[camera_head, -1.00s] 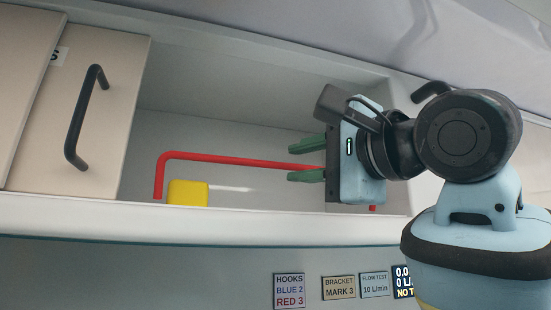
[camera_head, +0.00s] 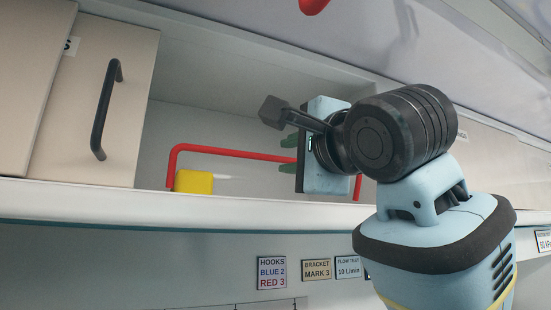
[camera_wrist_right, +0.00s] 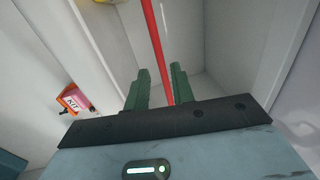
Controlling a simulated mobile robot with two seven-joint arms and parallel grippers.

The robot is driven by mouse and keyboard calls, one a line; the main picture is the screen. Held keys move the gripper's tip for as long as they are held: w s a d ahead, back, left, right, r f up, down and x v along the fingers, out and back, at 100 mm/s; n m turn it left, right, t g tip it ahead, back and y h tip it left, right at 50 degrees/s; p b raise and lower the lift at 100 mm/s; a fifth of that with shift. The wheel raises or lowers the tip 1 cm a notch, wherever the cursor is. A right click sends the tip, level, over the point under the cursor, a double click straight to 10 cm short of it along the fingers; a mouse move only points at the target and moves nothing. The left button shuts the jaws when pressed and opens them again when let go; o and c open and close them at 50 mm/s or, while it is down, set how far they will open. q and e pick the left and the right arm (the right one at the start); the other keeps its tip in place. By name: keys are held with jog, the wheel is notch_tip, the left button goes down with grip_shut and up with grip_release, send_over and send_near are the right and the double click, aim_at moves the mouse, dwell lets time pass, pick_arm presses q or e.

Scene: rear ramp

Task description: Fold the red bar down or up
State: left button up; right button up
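The red bar (camera_head: 235,153) runs across the front of an open recess in the head view, with a bend at its left end and its right end (camera_head: 357,187) showing past my gripper. My right gripper (camera_head: 289,152) is at the bar, right of its middle, and hides part of it. In the right wrist view the two green fingers (camera_wrist_right: 160,80) are apart, and the red bar (camera_wrist_right: 154,35) runs between them with a gap showing on each side. I cannot tell whether either finger touches it. My left gripper is not in view.
A yellow block (camera_head: 194,181) sits at the bar's left end. A cabinet door with a black handle (camera_head: 106,110) stands left of the recess. Label plates (camera_head: 272,272) are below the ledge. An orange-and-pink kit box (camera_wrist_right: 75,100) shows in the wrist view.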

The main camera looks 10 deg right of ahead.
aim_at(275, 159)
jog(key=shift+x, duration=3.2)
grip_shut()
